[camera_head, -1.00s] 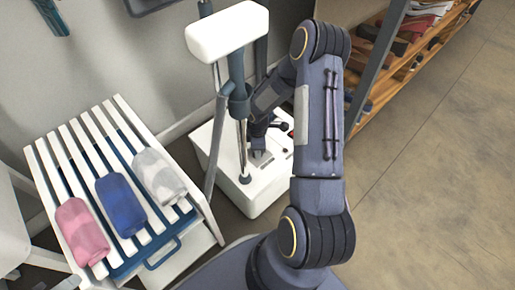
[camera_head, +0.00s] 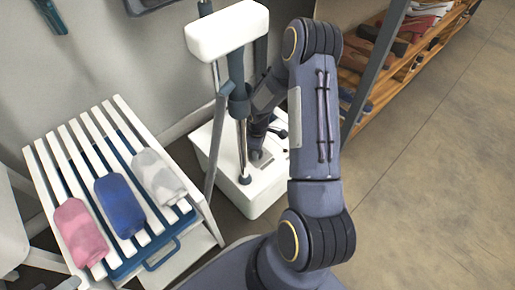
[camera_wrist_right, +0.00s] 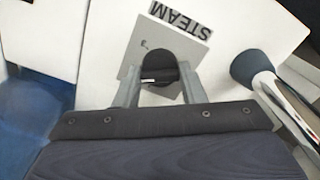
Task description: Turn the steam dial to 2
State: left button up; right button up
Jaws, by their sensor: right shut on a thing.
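The white steamer base (camera_head: 265,192) stands on the floor in the middle of the head view. The steam dial, a dark rounded knob (camera_wrist_right: 159,68), sits on a grey plate (camera_wrist_right: 132,60) below the printed word STEAM in the right wrist view. One small mark shows on the plate near the knob, too unclear to read. My right gripper (camera_wrist_right: 160,82) is shut on the dial, with one finger on each side. In the head view my right arm hides most of the dial area. My left gripper is not in view.
The steamer's pole (camera_head: 242,145) with its white top (camera_head: 228,30) rises just left of my right arm. A white slatted rack (camera_head: 95,135) with pink, blue and grey rolls stands at left. A shelf (camera_head: 385,60) stands at back right. The floor at right is clear.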

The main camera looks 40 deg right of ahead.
jog(key=o, duration=1)
notch_tip(320, 180, up, 8)
jog(key=p, duration=0.3)
jog(key=shift+f, duration=0.1)
